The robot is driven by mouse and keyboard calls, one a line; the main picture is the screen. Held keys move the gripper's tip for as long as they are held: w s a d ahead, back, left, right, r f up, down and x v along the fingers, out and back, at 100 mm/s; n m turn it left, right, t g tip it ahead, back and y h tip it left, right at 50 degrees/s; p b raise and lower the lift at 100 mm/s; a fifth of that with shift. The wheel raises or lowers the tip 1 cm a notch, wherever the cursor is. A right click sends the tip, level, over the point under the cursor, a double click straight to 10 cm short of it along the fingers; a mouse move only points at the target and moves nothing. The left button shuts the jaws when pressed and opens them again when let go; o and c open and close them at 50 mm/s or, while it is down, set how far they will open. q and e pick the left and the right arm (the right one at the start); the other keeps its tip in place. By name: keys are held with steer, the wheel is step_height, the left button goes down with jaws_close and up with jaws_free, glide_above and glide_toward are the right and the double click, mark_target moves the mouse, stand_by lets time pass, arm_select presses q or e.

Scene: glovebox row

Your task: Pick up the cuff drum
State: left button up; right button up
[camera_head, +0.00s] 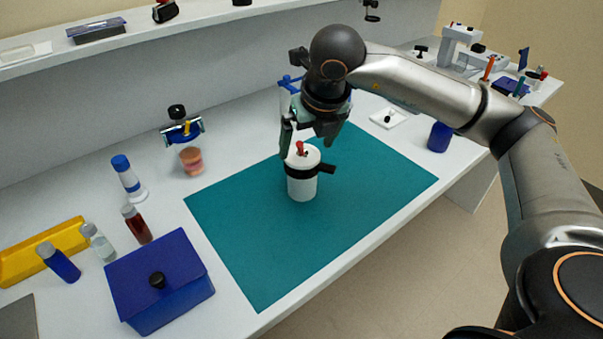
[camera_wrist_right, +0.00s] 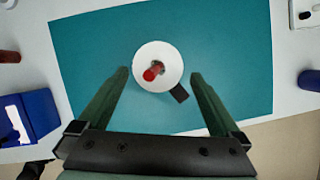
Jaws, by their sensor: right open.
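The cuff drum (camera_head: 301,184) is a white upright cylinder with a black band, a black side tab and a red knob on top. It stands on the teal mat (camera_head: 370,195). My right gripper (camera_head: 307,146) is open and points down just above and around its top. In the right wrist view the drum's white lid (camera_wrist_right: 158,66) lies between and slightly beyond the tips of the two green fingers (camera_wrist_right: 158,74). The black tab sticks out toward the right finger. I cannot tell whether a finger touches the drum. My left gripper is not in view.
A blue lidded box (camera_head: 160,285), several bottles (camera_head: 137,224) and a yellow tray (camera_head: 45,252) stand at the left. A clamp stand holds a pinkish cup (camera_head: 191,161) behind. A blue container (camera_head: 439,137) stands right of the mat. The mat around the drum is clear.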

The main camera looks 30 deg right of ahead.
mark_target(304, 154)
steer(key=shift+a+x, duration=0.2)
steer(key=shift+x, duration=2.85)
steer(key=shift+s, duration=0.2)
steer(key=c, duration=1.1)
steer(key=shift+c, duration=0.5)
steer(key=shift+r, duration=0.1)
